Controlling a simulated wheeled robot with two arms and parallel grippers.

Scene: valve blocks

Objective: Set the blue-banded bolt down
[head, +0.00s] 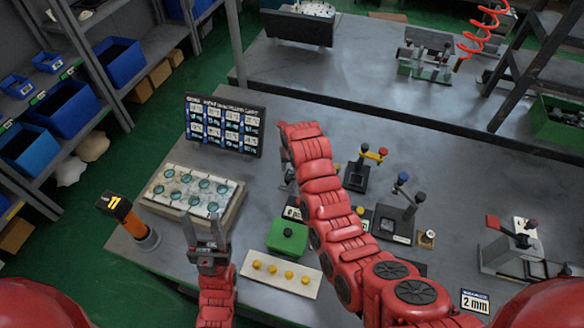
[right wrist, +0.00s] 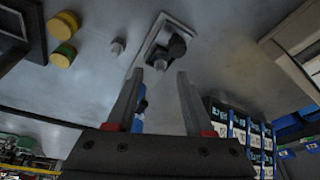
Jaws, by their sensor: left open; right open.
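My left gripper (head: 202,228) is open and empty, above the table's front part, just below the pale tray (head: 180,214) with several round teal-rimmed pieces. My right arm crosses the middle of the head view and hides most of its own gripper there. In the right wrist view my right gripper (right wrist: 157,78) is open, its two fingers apart. A small blue part (right wrist: 139,95) shows beside the left finger, partly hidden; I cannot tell whether it is the blue-banded bolt. A metal plate with a dark knob (right wrist: 177,47) lies beyond the fingertips.
A display board (head: 223,124) stands behind the tray. A green block (head: 287,237) and a pale strip with yellow knobs (head: 253,283) are near the front. Lever fixtures (head: 400,212) stand right of my arm.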

